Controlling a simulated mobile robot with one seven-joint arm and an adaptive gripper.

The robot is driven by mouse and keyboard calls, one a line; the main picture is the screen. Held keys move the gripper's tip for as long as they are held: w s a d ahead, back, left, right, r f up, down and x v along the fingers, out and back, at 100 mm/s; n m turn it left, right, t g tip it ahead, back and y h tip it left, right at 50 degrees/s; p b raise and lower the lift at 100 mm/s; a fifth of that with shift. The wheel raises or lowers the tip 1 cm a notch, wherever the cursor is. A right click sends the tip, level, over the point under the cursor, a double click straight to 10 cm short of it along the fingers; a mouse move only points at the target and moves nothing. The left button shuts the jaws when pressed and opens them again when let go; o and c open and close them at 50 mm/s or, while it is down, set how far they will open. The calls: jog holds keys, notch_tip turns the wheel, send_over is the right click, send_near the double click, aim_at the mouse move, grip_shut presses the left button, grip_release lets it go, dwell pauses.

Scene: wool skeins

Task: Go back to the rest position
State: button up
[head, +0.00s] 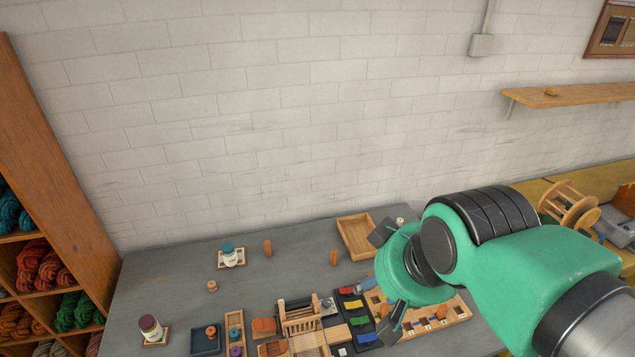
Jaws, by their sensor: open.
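My gripper (384,281) hangs over the right half of the grey table (175,275). Its two dark fingers are spread wide apart, and I see nothing held between them. My green arm reaches in from the lower right and hides part of the table's right side. Beneath the gripper, a dark tray (343,298) holds small red, yellow, green and blue pieces. A wooden board with pockets (455,306) is partly hidden behind the gripper. The height of the fingers above these things is hard to tell.
An empty wooden tray (344,239) stands behind the gripper. A small wooden loom (300,318) is at front centre. A white jar with teal lid (229,254) and one with purple lid (150,327) stand left.

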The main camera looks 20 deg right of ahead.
notch_tip(320, 180, down, 6)
jog(key=b, duration=0.5)
jog(key=shift+r, duration=0.2)
